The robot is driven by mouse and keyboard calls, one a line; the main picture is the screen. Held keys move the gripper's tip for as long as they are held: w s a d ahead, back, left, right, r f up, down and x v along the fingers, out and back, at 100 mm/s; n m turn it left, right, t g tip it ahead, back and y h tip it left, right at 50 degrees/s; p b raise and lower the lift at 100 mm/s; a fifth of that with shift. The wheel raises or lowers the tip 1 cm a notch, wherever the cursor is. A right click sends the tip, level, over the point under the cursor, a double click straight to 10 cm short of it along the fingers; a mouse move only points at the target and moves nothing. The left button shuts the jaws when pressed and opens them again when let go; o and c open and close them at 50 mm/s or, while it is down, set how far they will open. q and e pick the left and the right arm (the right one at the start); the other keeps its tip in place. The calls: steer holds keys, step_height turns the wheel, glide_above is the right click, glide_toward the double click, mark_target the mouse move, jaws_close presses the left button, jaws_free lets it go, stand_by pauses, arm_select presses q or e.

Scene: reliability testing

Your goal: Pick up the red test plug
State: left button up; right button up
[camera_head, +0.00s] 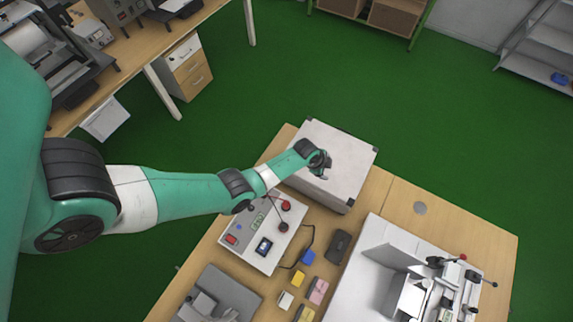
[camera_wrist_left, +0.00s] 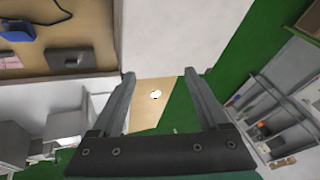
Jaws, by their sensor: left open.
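I cannot tell for certain which thing is the red test plug. Small red parts, a red knob (camera_head: 286,205) and a red switch (camera_head: 231,239), show on the grey-white test panel (camera_head: 262,262) on the table. My left gripper (camera_head: 322,165) is over the top of the white box (camera_head: 345,180), beyond the panel. In the left wrist view its two fingers (camera_wrist_left: 160,76) are apart with nothing between them. That view shows the white box (camera_wrist_left: 180,35) past the fingertips, and no red plug. My right gripper is not in view.
A blue block (camera_head: 308,257), a dark block (camera_head: 339,246), a yellow block (camera_head: 298,279) and a pink block (camera_head: 318,291) lie right of the panel. A white machine (camera_head: 375,285) fills the table's right side. The bare table corner (camera_head: 480,235) is free.

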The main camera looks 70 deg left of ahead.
mark_target(286, 203)
arm_select(q)
steer(key=s+d+f+n+g+h, duration=0.1)
steer(key=s+f+g, duration=0.1)
steer(key=s+f, duration=0.55)
steer(key=s+f+n+g+h, duration=0.15)
steer(key=s+f, duration=0.35)
steer(key=s, duration=0.5)
steer(key=shift+m+g+y, duration=0.35)
steer(key=shift+m+y, duration=0.1)
steer(key=f+b, duration=0.4)
steer(key=w+f+b, duration=0.1)
steer(key=f+b, duration=0.2)
steer(key=b, duration=0.1)
steer(key=d+f+b, duration=0.1)
steer(key=f+b, duration=0.3)
steer(key=shift+w+f, duration=0.25)
steer(key=shift+f, duration=0.1)
steer(key=shift+r, duration=0.2)
jaws_close()
